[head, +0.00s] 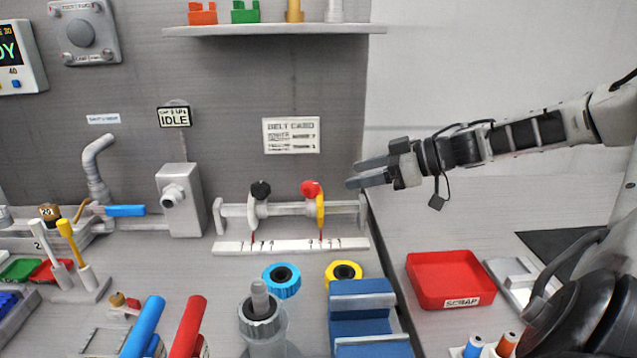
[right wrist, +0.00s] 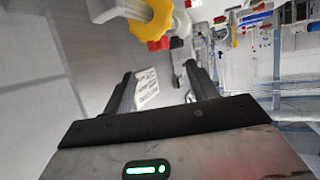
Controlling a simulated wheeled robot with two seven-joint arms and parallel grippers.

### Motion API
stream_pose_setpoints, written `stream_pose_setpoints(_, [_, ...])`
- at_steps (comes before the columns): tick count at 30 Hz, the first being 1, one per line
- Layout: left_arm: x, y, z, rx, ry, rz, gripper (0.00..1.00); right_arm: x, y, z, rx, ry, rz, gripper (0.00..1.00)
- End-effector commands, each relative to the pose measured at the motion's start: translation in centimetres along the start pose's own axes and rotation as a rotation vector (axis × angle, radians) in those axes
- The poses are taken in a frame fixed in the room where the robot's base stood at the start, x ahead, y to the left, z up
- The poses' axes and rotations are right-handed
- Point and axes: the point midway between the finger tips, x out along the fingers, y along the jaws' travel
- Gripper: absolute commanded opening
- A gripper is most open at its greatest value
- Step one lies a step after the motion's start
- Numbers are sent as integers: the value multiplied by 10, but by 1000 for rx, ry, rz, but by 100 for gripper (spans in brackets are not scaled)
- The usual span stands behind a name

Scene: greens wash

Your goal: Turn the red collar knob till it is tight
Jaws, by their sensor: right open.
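The red collar knob (head: 311,188) sits on top of a yellow collar (head: 320,210) on a grey horizontal rail. Its red pointer reaches down to a white marked scale (head: 290,245). A white collar with a black knob (head: 260,189) is on the same rail to the left. My right gripper (head: 355,173) is open and empty, to the right of the red knob and apart from it, fingers pointing left. In the right wrist view the yellow collar (right wrist: 150,18) and red knob (right wrist: 159,44) appear beyond the fingers, near the top. My left gripper is not in view.
A shelf (head: 275,30) with several small parts runs above. A belt card (head: 291,135) is on the wall behind. Blue and yellow ring nuts, a blue block (head: 362,302) and a red scrap tray (head: 450,272) stand in front. The space around the gripper is clear.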

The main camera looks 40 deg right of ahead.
Motion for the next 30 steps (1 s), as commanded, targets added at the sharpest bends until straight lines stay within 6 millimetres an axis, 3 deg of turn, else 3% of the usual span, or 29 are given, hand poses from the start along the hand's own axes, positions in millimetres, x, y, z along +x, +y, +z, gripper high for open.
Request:
stream_pose_setpoints(3, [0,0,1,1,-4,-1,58,25,0,2,4,1,-1,58])
stream_pose_setpoints(15, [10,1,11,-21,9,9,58,76,0,5,3,-3,0,58])
stream_pose_setpoints(24, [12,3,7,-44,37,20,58,96,1,2,0,-2,2,58])
stream_pose_setpoints(30, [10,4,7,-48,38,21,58,100,1,0,0,0,2,58])
